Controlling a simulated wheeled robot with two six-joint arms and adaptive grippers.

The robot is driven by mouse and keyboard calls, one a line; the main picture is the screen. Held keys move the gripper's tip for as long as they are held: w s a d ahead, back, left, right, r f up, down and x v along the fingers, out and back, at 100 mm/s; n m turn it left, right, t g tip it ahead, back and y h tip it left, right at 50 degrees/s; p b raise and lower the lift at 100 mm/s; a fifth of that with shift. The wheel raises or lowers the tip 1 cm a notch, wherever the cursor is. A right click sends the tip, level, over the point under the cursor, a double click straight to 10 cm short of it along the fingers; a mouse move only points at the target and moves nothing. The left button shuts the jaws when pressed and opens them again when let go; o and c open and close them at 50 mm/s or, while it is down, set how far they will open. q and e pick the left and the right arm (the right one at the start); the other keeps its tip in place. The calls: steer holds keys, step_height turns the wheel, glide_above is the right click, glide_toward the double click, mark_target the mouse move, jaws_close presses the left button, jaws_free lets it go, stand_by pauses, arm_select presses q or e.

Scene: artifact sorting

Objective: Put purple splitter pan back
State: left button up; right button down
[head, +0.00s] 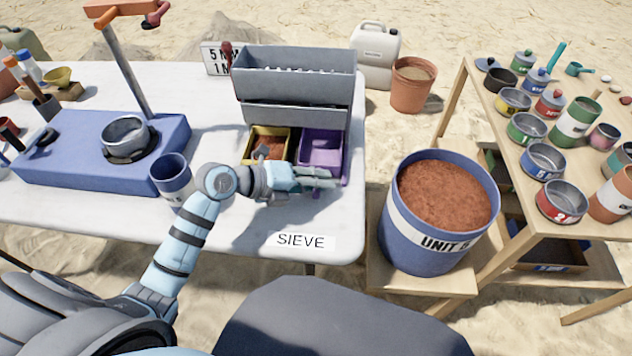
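The purple splitter pan (322,148) sits on the white table at the front right of the grey splitter (294,84). It looks empty. A yellow pan (256,134) with reddish soil in it sits beside it on the left. My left gripper (330,179) is at the near edge of the purple pan, its fingers pointing right, and covers part of that edge. Whether it touches the pan or is open or shut is unclear. My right gripper is out of view.
A blue cup (172,178) stands left of my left wrist. A blue stand (70,160) holds a metal pot (124,134). A blue bucket (394,222) of soil stands right of the table. The table front by the SIEVE label (301,241) is clear.

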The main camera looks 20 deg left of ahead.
arm_select(q)
steer(key=p+v, duration=0.3)
steer(key=v, duration=0.9)
steer(key=shift+s+a, duration=0.1)
